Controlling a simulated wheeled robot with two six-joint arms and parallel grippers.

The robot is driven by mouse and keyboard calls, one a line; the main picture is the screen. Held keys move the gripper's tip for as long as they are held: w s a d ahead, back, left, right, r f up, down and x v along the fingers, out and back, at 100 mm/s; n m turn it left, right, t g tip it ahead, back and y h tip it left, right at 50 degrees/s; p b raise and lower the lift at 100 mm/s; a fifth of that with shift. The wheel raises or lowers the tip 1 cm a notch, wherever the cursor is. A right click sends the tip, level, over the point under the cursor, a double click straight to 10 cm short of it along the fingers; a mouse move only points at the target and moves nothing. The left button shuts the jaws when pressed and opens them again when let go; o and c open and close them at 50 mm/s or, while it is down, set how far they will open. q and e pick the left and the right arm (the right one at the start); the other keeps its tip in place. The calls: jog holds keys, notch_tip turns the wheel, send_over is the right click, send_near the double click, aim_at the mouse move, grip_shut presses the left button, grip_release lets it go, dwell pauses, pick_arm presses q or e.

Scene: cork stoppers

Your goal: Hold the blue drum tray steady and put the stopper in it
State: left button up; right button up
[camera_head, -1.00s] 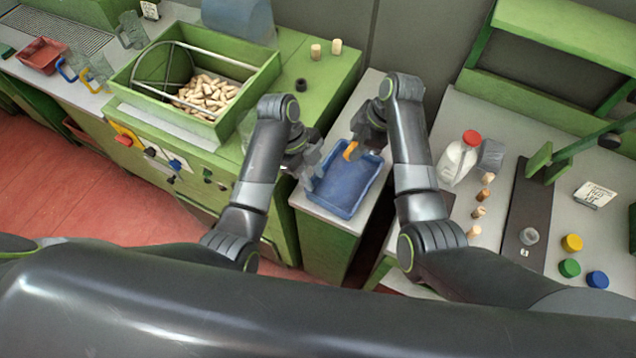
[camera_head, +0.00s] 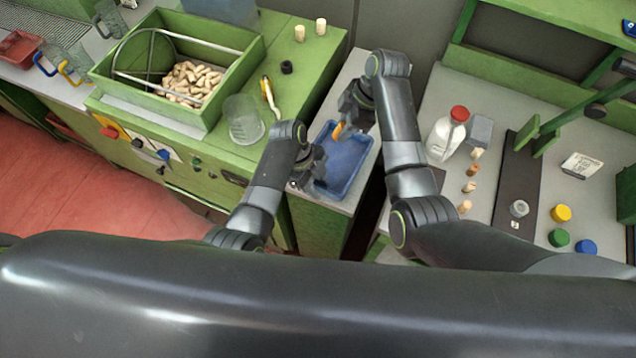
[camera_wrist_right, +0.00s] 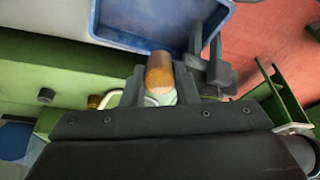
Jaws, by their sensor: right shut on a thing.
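The blue drum tray (camera_head: 350,165) lies on a narrow light-topped cabinet; its wall also shows in the right wrist view (camera_wrist_right: 140,42). My right gripper (camera_head: 346,118) is shut on an orange-brown stopper (camera_head: 338,131) above the tray's far left part. In the right wrist view the stopper (camera_wrist_right: 159,72) sticks out between the fingers, its pale end toward the camera. My left gripper (camera_head: 312,172) is low at the tray's left rim. In the right wrist view its grey fingers (camera_wrist_right: 206,45) are at the tray wall; whether they clamp it is unclear.
Left are a green bin of pale corks (camera_head: 195,82), a clear jar (camera_head: 243,122), a yellow-handled tool (camera_head: 270,94) and a small black piece (camera_head: 287,67). Right are a red-capped white bottle (camera_head: 447,135), several standing corks (camera_head: 470,187) and coloured caps (camera_head: 561,213).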

pick_arm(q)
grip_shut()
pick_arm(e)
send_over(340, 163)
jog(key=shift+f, duration=5.4)
jog(key=o, duration=1)
jog(key=v, duration=1.2)
